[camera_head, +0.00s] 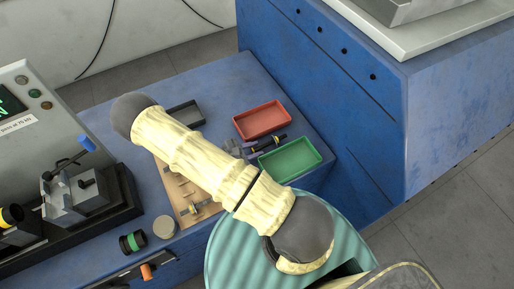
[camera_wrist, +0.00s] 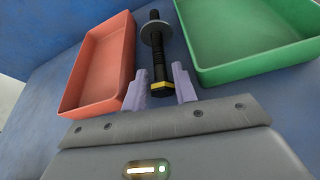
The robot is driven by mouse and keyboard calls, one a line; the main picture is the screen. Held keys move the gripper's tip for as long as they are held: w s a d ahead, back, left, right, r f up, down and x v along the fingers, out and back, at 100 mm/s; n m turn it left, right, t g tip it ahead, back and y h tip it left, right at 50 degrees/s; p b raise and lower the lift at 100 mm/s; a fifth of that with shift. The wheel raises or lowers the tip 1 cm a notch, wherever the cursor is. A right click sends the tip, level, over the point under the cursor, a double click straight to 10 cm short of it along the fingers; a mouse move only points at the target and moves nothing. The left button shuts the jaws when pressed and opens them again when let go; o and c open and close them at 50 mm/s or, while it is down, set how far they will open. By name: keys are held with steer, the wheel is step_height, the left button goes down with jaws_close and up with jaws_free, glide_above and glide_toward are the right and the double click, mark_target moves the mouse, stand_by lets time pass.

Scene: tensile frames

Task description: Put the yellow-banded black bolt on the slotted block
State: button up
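The black bolt (camera_wrist: 157,56) with a yellow band near its close end and a grey disc round its far part lies between the red and green trays. It also shows in the head view (camera_head: 278,141). My gripper (camera_wrist: 162,86) has its two lavender fingers on either side of the banded end. Gaps show between fingers and bolt, so it looks open. In the head view my gripper (camera_head: 249,150) is small and partly hidden by my arm. I cannot tell for sure which thing is the slotted block.
A red tray (camera_head: 262,108) and a green tray (camera_head: 316,147) flank the bolt closely. A grey tray (camera_head: 197,121) and a wooden board (camera_head: 172,180) with small metal pieces lie left, partly behind my arm. A machine (camera_head: 75,204) stands farther left. A blue cabinet (camera_head: 340,105) rises behind.

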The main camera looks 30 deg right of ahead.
steer(key=shift+s+a+f, duration=0.15)
steer(key=shift+f, duration=0.15)
